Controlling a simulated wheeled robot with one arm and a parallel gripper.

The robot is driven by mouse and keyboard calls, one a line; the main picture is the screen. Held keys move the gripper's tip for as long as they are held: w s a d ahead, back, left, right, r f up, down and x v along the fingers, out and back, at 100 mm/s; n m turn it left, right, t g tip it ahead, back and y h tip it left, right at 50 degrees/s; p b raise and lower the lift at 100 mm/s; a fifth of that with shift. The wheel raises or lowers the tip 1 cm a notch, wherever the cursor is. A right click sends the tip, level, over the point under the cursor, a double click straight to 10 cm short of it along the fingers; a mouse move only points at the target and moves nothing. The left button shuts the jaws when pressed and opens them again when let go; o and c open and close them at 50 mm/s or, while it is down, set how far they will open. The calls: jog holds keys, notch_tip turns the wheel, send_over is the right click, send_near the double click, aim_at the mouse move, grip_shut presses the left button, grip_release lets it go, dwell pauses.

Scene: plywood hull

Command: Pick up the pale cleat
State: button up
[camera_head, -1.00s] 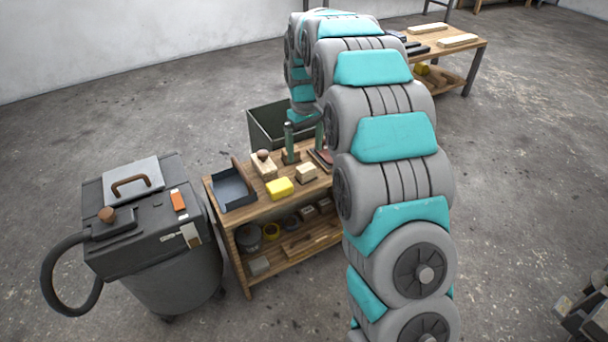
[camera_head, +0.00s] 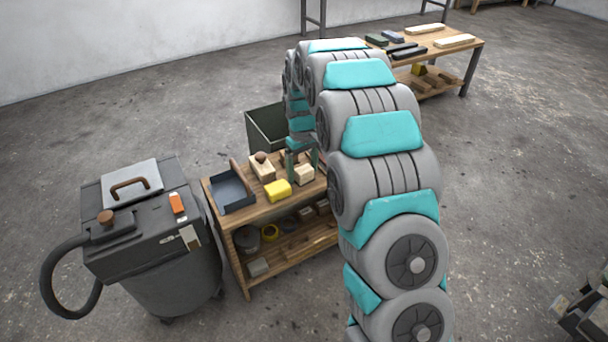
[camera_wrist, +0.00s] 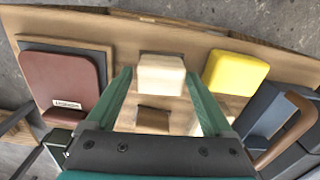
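The pale cleat (camera_head: 304,175) is a small cream block on the top of the wooden cart, right of a yellow block (camera_head: 278,190). In the wrist view the pale cleat (camera_wrist: 161,73) lies ahead, between the lines of my two green fingers. My gripper (camera_head: 302,161) is low over the cart top, just behind the cleat in the head view. In the wrist view my gripper (camera_wrist: 158,74) is open, with a gap on each side of the cleat. I cannot tell whether the tips reach down beside it. A brown block (camera_wrist: 153,118) lies nearer between the fingers.
The yellow block (camera_wrist: 235,72) sits right of the cleat, and a dark red pad (camera_wrist: 62,80) left. A dark tray (camera_head: 232,192) and a knobbed pale block (camera_head: 262,168) share the top. A grey vacuum (camera_head: 150,240) stands left of the cart, a dark bin (camera_head: 268,125) behind.

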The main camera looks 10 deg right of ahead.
aim_at(303, 167)
jog(key=c, duration=1.2)
jog(key=shift+r, duration=0.15)
jog(key=shift+r, duration=1.6)
jog(key=s+d+b, duration=0.1)
jog(key=s, duration=0.6)
jog(key=s+d+r, duration=0.1)
jog(key=s+d, duration=0.1)
jog(key=s, duration=0.6)
jog(key=shift+s+d+r+b, duration=0.3)
jog(key=shift+b, duration=0.1)
